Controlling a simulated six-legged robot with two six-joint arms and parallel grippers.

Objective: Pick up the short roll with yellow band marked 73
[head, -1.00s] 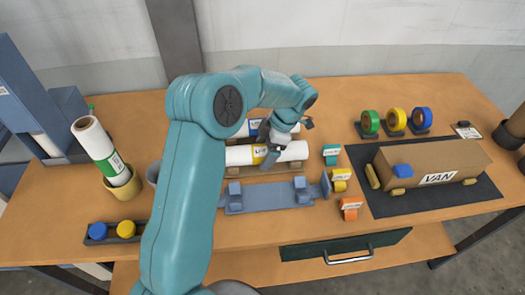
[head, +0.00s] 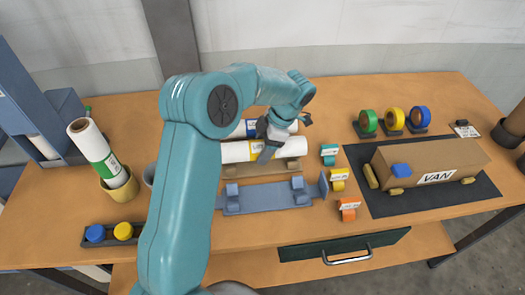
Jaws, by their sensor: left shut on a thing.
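The white roll with a yellow band (head: 235,152) lies crosswise in the middle of the head view. Its band is partly covered by my gripper, and I cannot read the number. My left gripper (head: 267,150) reaches down from above and is shut on this roll near its middle. The roll appears slightly above its brown wooden cradle (head: 260,170). Another white roll with a blue band (head: 240,130) lies just behind it, partly hidden by my left arm. My right gripper is not in view.
A blue-grey stand (head: 268,199) with an upright end plate lies in front. Teal, yellow and orange tape dispensers (head: 349,207) stand to its right. A cardboard van (head: 430,160) sits on a dark mat further right. A white roll with a green band (head: 97,150) leans in a yellow pot.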

